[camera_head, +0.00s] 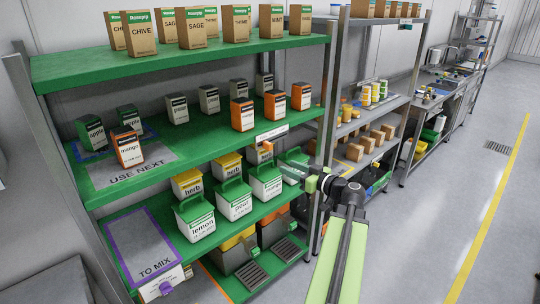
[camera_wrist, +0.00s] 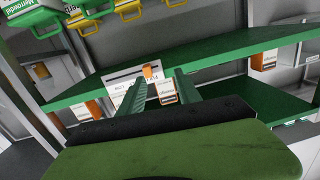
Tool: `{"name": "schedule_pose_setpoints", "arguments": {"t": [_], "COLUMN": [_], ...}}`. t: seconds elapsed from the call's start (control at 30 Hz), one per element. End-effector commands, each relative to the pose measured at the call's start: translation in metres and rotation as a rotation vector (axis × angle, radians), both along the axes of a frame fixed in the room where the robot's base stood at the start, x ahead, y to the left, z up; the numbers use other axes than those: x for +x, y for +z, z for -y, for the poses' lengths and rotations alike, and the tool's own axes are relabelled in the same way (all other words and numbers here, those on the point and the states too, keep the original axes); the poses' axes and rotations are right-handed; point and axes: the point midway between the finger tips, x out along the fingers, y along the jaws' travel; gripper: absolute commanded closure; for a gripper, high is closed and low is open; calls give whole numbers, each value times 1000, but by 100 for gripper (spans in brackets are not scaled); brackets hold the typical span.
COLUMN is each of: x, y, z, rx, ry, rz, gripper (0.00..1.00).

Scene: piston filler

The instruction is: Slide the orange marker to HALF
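A white card (camera_wrist: 120,80) with small dark print is on the edge of a green shelf in the wrist view. The orange marker (camera_wrist: 153,72) is a small orange piece at the card's right part; which printed word it stands at is too small to read. The head view shows a white card (camera_head: 272,133) on the shelf edge, but I cannot make out the marker there. My gripper (camera_wrist: 157,80) is open, its two green fingers pointing towards the card, with the marker in line between them. It also shows in the head view (camera_head: 292,162), below and right of the card.
Labelled tubs (camera_head: 234,200) stand on the shelf below, close to my gripper. Orange boxes (camera_head: 243,115) stand on the shelf above. A metal upright (camera_head: 322,130) is just right of the gripper. The floor at right (camera_head: 430,220) is clear.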

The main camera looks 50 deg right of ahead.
Motion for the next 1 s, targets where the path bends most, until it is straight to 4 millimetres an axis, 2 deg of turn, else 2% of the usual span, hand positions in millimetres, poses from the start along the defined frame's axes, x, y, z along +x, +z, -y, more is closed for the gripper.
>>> {"name": "schedule_pose_setpoints", "arguments": {"t": [0.03,0.13,0.23,0.33,0.47,0.8,1.0], "x": [-15,-27,-28,-20,5,92,131], "y": [3,10,12,12,12,12,12], "z": [15,28,29,30,31,37,40], "rx": [-20,-45,-50,-49,-48,-46,-47], "ry": [-35,-68,-71,-68,-65,-63,-65], "rz": [30,62,67,66,65,64,64], "gripper": [60,60,60,60,60,60,60]}}
